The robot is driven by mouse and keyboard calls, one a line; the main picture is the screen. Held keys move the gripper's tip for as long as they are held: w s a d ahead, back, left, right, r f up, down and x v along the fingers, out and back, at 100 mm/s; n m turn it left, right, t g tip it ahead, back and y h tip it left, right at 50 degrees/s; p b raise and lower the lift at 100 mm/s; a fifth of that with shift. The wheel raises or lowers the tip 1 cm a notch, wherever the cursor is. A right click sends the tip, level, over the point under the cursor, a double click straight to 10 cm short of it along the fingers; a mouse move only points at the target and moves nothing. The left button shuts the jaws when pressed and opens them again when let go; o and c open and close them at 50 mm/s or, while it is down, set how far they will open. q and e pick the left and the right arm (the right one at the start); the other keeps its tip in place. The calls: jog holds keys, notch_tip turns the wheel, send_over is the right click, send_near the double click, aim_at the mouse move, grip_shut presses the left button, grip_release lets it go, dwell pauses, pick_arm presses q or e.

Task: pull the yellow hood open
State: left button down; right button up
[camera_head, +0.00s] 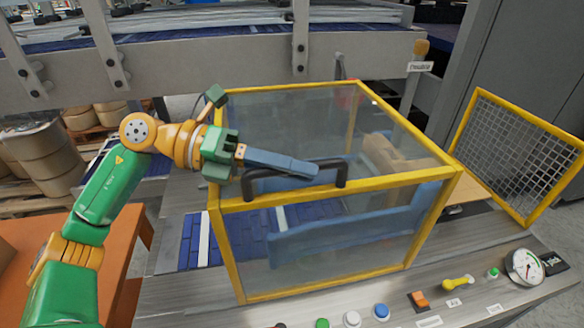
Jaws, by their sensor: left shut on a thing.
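The yellow hood (330,191) is a yellow-edged box frame with clear panels, standing over a blue conveyor in the middle of the view. It appears closed, its lower front edge close to the machine's deck. A black bar handle (342,172) is fixed along its top front edge. My left gripper (312,170) reaches in from the left with its blue fingers at the handle, shut on it. The fingers hide part of the bar. My right gripper does not show.
A front panel carries several buttons (381,311), a yellow lever (457,284) and a gauge (524,266). A yellow mesh guard (519,152) stands at the right. A grey beam (200,62) crosses behind the hood. An orange table (40,262) lies at the left beneath my arm.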

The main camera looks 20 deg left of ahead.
pick_arm(q)
jog(key=shift+s+a, duration=0.2)
jog(key=shift+a, duration=0.05)
jog(key=c, duration=0.8)
grip_release()
jog(key=shift+w+d, duration=0.1)
jog(key=b+v, duration=0.2)
jog(key=v, duration=0.4)
jog(key=shift+a, duration=0.25)
jog(key=shift+a+r, duration=0.1)
jog(key=shift+a, duration=0.25)
